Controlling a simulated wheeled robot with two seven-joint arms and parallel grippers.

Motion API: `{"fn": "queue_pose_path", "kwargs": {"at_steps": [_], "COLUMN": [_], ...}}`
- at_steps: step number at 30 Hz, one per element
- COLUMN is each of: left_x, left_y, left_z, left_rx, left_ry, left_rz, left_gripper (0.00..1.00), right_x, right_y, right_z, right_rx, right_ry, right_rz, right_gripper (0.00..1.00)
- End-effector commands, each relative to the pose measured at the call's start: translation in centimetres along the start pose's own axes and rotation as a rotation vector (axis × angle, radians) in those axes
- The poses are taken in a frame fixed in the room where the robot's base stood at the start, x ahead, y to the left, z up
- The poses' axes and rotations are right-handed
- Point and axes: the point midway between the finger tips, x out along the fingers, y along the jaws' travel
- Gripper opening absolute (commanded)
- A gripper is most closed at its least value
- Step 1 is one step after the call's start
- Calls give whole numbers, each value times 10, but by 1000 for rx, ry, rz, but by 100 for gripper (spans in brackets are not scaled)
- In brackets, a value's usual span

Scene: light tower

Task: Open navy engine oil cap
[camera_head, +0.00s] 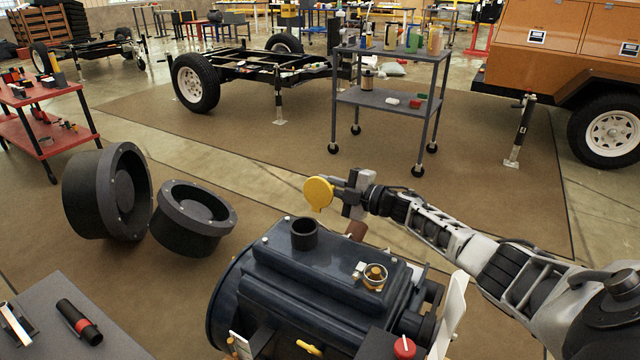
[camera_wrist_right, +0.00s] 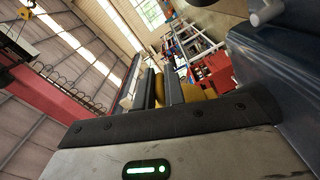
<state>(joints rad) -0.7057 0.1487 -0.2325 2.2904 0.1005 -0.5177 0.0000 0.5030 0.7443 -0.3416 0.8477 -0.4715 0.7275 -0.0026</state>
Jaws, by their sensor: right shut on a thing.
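The navy engine (camera_head: 320,285) stands at the bottom middle of the head view. Its black filler neck (camera_head: 304,233) on top is open, with no cap on it. My right gripper (camera_head: 338,186) is shut on a yellow oil cap (camera_head: 318,194), held in the air above and behind the engine, to the right of the neck and apart from it. In the right wrist view the gripper fingers (camera_wrist_right: 168,92) show with yellow between and beside them, and part of the navy engine (camera_wrist_right: 285,75) is at the right. My left gripper is not in view.
Two black wheel-like parts (camera_head: 190,218) lie on the floor left of the engine. A grey table (camera_head: 95,310) with a dark cylinder is at the lower left. A grey cart (camera_head: 385,100) stands behind. The brown floor mat between is clear.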

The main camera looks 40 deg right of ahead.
Motion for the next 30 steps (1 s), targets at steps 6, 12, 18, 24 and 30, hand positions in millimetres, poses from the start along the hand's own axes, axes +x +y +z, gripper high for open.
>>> {"fn": "queue_pose_path", "kwargs": {"at_steps": [6, 12, 18, 24, 30], "left_x": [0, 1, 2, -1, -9], "left_y": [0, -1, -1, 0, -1], "left_z": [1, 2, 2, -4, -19], "left_rx": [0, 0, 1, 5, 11], "left_ry": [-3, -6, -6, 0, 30], "left_rz": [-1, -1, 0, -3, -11], "left_gripper": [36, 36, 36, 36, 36], "right_x": [1, 1, 0, -18, -62], "right_y": [1, 1, 0, 0, 0], "right_z": [-1, -1, 0, 0, 0], "right_rx": [1, 0, -1, -1, -1], "right_ry": [4, 3, 1, -1, -1], "right_rz": [1, 1, 0, -3, -7], "right_gripper": [0, 32, 32, 32, 32]}}
